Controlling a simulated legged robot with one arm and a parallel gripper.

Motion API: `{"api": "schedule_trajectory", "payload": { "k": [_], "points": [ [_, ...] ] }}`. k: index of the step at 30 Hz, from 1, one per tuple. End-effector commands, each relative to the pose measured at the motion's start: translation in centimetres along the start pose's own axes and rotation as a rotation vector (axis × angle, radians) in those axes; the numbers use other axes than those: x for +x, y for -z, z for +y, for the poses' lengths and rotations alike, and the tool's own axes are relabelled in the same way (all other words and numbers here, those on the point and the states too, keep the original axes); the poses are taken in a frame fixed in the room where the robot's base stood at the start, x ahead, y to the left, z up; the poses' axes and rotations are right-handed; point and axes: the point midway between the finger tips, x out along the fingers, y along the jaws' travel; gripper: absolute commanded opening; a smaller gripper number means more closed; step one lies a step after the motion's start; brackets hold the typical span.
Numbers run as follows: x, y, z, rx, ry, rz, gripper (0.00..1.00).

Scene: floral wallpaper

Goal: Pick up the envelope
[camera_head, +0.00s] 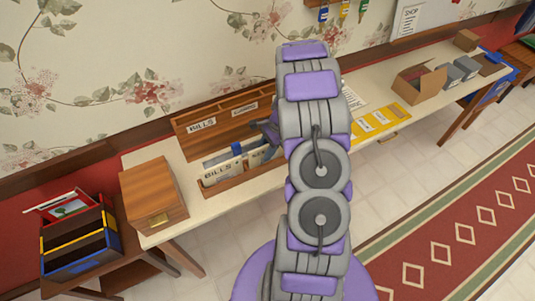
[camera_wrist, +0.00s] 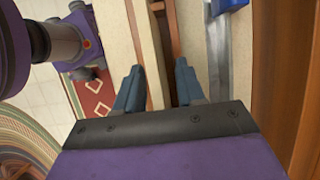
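A wooden letter organizer (camera_head: 215,113) labelled "BILLS" stands on the long desk.
A wooden box (camera_head: 153,194) stands at the desk's left end. A yellow tray (camera_head: 378,124) and an open cardboard box (camera_head: 419,84) are to the right. A dark crate (camera_head: 80,242) with coloured edges is at lower left. Tiled floor and a red rug (camera_head: 455,235) are in front.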

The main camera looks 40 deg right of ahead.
Motion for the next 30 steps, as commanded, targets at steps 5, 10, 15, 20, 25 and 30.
{"api": "schedule_trajectory", "payload": {
  "k": [5,10,15,20,25,30],
  "points": [
    [0.0,-0.1,0.0,0.0,0.0,0.001,0.21],
    [0.0,-0.3,0.0,0.0,0.001,0.003,0.05],
    [0.0,-0.2,0.0,0.0,0.0,0.001,0.0],
    [0.0,0.0,0.0,0.0,0.0,0.0,0.0],
    [-0.1,0.0,0.0,0.0,0.001,0.0,0.0],
    [-1.6,-0.8,0.0,-0.002,0.002,0.002,0.0]
  ]
}}
